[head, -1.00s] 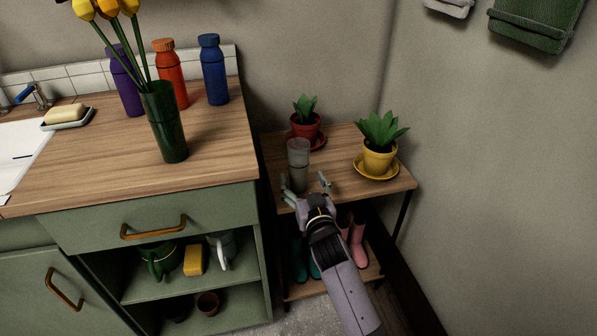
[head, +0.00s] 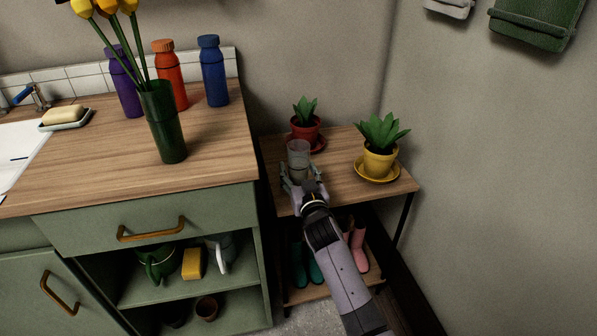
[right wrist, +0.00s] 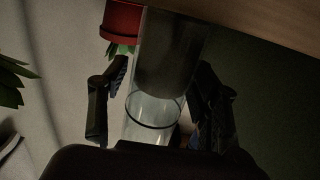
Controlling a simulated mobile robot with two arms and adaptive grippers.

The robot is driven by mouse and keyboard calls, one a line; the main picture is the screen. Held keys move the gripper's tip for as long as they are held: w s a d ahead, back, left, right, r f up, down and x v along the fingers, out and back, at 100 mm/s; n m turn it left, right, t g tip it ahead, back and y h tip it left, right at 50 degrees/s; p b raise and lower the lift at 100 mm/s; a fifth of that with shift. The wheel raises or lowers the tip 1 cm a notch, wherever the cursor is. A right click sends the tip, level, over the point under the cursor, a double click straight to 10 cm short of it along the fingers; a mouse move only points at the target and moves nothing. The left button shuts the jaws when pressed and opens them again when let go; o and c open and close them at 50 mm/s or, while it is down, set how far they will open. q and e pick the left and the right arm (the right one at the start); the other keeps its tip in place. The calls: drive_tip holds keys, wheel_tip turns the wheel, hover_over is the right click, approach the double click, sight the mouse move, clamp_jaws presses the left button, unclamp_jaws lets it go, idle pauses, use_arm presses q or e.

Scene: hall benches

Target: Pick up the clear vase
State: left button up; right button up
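The clear vase (head: 299,150) is a see-through cylinder standing upright on the small wooden side table (head: 338,187), near its left edge. My right gripper (head: 302,178) is at the vase, with one finger on each side of it; the gripper hides its lower part in the head view. In the right wrist view the vase (right wrist: 152,107) runs between the two fingers of the gripper (right wrist: 160,95). The left-hand finger shows a narrow gap to the glass; contact on the other side is unclear. My left gripper is not in view.
A red-potted plant (head: 305,127) stands close behind the vase; a yellow-potted plant (head: 379,160) stands to its right. The green cabinet (head: 150,212) with a wooden top is left, bearing a dark green vase (head: 165,125) and several bottles. Boots stand below the table.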

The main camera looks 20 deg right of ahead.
drive_tip(key=c, duration=1.1)
drive_tip(key=shift+r, duration=0.2)
